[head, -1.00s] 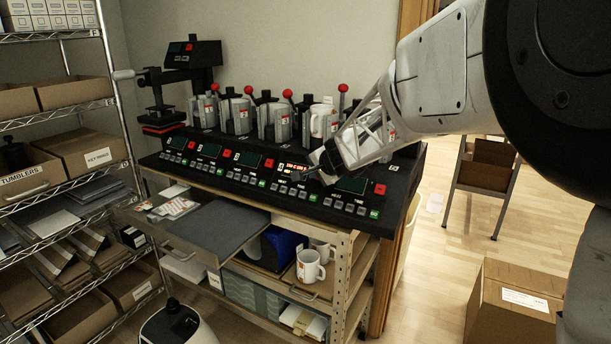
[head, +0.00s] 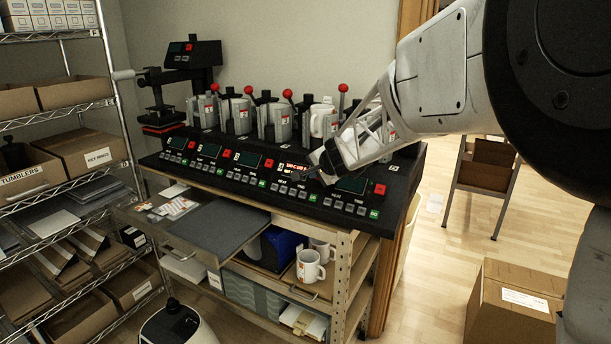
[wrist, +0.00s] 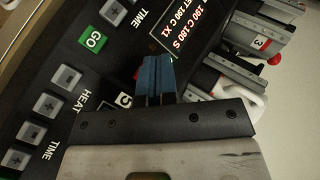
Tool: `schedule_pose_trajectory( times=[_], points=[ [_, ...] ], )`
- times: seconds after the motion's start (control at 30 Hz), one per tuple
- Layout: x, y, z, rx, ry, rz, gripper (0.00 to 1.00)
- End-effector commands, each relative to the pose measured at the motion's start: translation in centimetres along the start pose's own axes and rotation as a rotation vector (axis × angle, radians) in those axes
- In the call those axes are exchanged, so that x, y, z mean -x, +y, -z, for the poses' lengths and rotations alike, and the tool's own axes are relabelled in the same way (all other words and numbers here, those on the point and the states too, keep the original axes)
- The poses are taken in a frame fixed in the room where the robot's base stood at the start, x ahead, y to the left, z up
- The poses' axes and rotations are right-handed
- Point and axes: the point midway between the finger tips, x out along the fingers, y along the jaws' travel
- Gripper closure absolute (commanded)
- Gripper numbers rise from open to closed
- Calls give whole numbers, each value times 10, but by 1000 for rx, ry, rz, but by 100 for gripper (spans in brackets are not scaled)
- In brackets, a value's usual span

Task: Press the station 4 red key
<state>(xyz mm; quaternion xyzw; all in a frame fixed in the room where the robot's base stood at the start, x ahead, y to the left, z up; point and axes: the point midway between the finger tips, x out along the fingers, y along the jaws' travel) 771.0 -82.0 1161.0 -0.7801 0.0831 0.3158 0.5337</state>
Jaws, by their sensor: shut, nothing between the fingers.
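The long black control panel (head: 285,199) has a row of stations with displays and keys. My gripper (head: 318,172) is shut and empty, low over the panel just right of that display. In the wrist view its blue fingertips (wrist: 154,62) lie between the lit display and a "5" label (wrist: 123,100).
Another red key (head: 380,189) is right of my gripper. A green GO key (wrist: 93,40) and grey keys lie beside the fingers in the wrist view. Mug presses with red-knobbed levers (head: 282,122) stand behind the panel. White mugs (head: 310,268) sit on the shelf below.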

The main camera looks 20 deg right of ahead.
Motion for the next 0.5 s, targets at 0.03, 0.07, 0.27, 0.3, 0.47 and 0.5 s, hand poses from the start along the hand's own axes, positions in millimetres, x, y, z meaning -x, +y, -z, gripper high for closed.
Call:
schedule_pose_trajectory(
  times=[0.03, 0.07, 0.27, 0.3, 0.47, 0.5],
  points=[
    [0, 0, 0, 0, 0, 0, 100],
    [-1, 0, 0, 0, 0, 0, 100],
    [-4, 3, 3, 0, 0, 0, 100],
    [-4, 3, 4, 0, 0, 0, 100],
    [-6, 4, 5, 1, 0, 0, 100],
    [-6, 4, 5, 1, 0, 0, 100]
  ],
)
